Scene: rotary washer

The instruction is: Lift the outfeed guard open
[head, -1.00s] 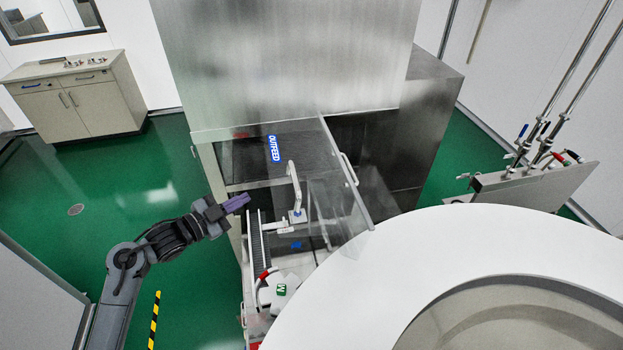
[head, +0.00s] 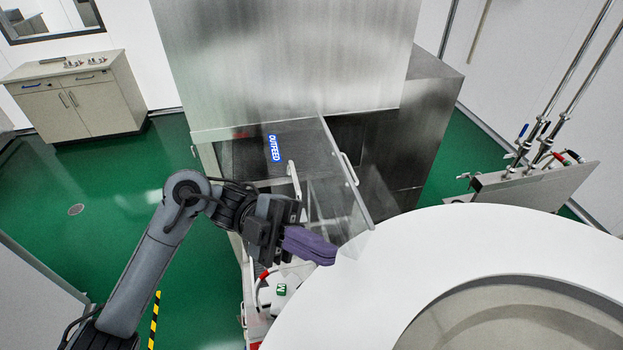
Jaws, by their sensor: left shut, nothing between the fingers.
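The outfeed guard (head: 338,195) is a clear panel with a white handle (head: 349,168) on its right side. It hangs down at the front of the steel washer, below the blue OUTFEED label (head: 273,148). My left gripper (head: 334,255) has purple fingers and is shut and empty. My left wrist hides part of the conveyor and the lower guard area. My right gripper is not in view.
The large white round housing (head: 480,240) fills the lower right, close to my left fingers. A white part with a green label (head: 281,289) and a red piece sits below my wrist. Green floor (head: 130,190) is clear at the left.

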